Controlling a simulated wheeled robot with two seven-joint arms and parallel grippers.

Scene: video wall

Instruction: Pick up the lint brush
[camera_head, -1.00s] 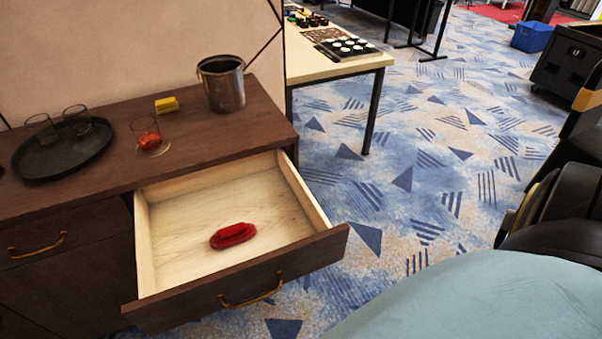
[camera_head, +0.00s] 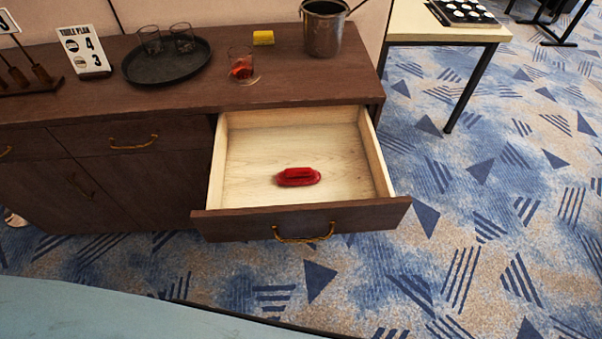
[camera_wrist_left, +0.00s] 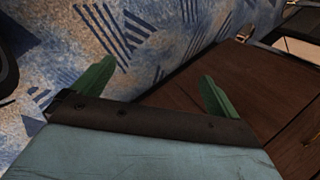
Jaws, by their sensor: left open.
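The red lint brush (camera_head: 298,177) lies flat on the pale wooden floor of the open drawer (camera_head: 255,160), a little right of the drawer's middle. Nothing touches it. My left gripper (camera_wrist_left: 155,90) shows in the left wrist view, its two green fingers spread wide with nothing between them. It is away from the lint brush, with carpet and the dark wooden cabinet front beyond it. The brush does not show in that view. Neither gripper shows in the head view. My right gripper is not in view.
The dark sideboard (camera_head: 110,60) holds a round tray (camera_head: 165,74) with two glasses, a glass with red contents (camera_head: 241,66), a yellow block (camera_head: 263,38), a metal bucket (camera_head: 322,30) and a sign (camera_head: 84,52). A pale table (camera_head: 440,28) stands at right.

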